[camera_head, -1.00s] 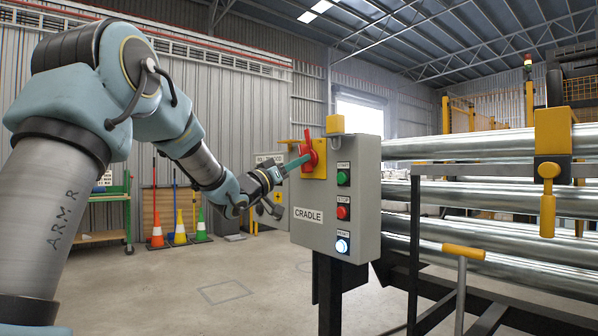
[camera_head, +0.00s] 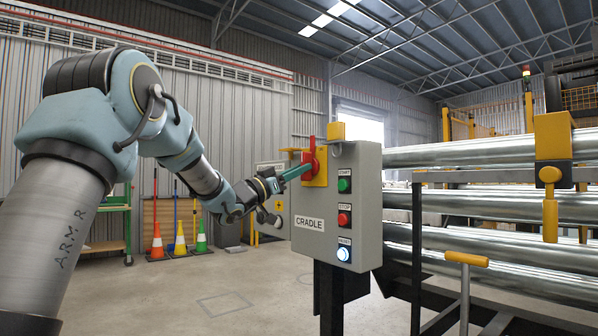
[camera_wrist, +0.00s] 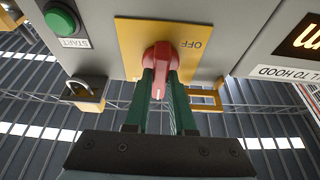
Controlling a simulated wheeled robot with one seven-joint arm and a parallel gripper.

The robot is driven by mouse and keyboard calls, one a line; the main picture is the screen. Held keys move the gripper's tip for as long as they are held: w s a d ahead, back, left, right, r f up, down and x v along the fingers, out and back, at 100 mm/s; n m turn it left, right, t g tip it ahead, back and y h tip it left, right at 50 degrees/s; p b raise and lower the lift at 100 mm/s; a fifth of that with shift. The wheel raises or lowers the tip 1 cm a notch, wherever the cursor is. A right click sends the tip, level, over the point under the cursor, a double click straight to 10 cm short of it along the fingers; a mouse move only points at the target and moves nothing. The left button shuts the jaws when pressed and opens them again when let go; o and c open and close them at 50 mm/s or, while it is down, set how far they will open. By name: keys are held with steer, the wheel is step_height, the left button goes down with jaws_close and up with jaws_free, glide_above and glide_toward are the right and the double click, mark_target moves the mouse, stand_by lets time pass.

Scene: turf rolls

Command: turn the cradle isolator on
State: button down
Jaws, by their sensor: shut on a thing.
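The cradle isolator is a red rotary handle (camera_head: 308,160) on a yellow plate (camera_head: 321,178), on the grey box (camera_head: 345,240) labelled CRADLE. In the wrist view the red handle (camera_wrist: 161,57) has a white mark at its near end. An OFF label (camera_wrist: 190,43) shows upside down on the yellow plate (camera_wrist: 130,35), to the handle's right. My gripper (camera_head: 303,169) reaches the handle from the left. Its green fingers in the wrist view (camera_wrist: 160,85) are shut on the handle, one on each side. Any ON label is hidden or out of view.
The box also carries a green START button (camera_head: 344,185), a red STOP button (camera_head: 344,219) and a lit white button (camera_head: 343,254). A padlock (camera_wrist: 85,95) hangs near the isolator. Long silver rolls (camera_head: 480,208) fill the right.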

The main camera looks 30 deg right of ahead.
steer(key=c, duration=0.8)
jaws_free()
steer(key=shift+o, duration=0.2)
steer(key=v, duration=1)
steer(key=shift+a+f, duration=0.25)
steer(key=shift+a, duration=0.1)
